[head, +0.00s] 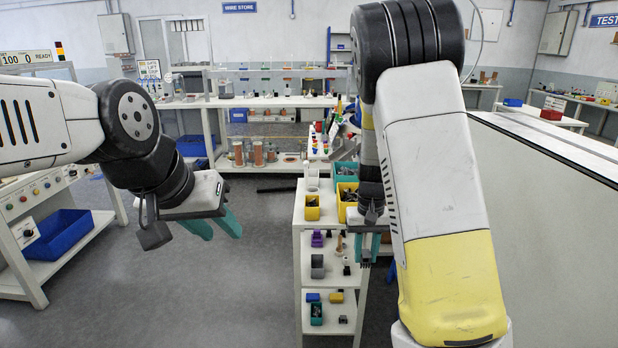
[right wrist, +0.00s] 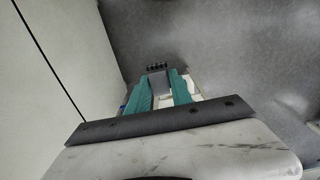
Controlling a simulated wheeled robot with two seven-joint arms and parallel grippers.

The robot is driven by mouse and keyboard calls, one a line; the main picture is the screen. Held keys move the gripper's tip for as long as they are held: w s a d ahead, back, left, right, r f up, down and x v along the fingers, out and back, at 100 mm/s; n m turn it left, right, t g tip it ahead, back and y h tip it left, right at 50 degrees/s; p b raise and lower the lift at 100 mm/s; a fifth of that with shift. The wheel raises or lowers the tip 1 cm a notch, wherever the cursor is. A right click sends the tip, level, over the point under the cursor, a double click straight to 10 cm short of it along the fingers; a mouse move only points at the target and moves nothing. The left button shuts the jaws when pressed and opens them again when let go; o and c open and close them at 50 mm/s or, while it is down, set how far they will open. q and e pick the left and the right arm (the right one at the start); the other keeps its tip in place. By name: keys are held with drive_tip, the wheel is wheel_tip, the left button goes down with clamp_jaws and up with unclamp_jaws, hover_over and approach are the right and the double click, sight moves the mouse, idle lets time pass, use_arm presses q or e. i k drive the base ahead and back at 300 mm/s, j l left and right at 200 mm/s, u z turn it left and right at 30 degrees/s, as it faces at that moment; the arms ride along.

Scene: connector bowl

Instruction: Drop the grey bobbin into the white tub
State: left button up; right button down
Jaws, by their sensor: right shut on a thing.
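My right gripper (head: 368,258) hangs in front of the shelf unit's right side, teal fingers pointing down. It is shut on a grey piece with a row of black pins, which I take for the grey bobbin (right wrist: 157,77); in the right wrist view it sits between the fingertips. In the head view the fingers mostly hide it. A small white container, seemingly the white tub (head: 311,177), stands at the back left of the unit's top, left of and beyond my right gripper. My left gripper (head: 218,228) is open and empty over the floor at left.
The white shelf unit (head: 299,235) carries yellow bins (head: 312,208) and a teal bin (head: 345,171) on top. Its lower shelves hold small parts, including a purple one (head: 317,239). A pale panel (head: 560,195) stands at right. Open floor lies left of the unit.

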sight(315, 184)
drive_tip(key=i+u, duration=0.1)
drive_tip(key=i, duration=0.35)
drive_tip(key=i+l, duration=0.15)
drive_tip(key=i, duration=0.3)
drive_tip(key=i+l+u, duration=0.15)
drive_tip(key=i, duration=0.3)
drive_tip(key=i+l, duration=0.1)
drive_tip(key=i, duration=0.35)
drive_tip(key=u, duration=0.05)
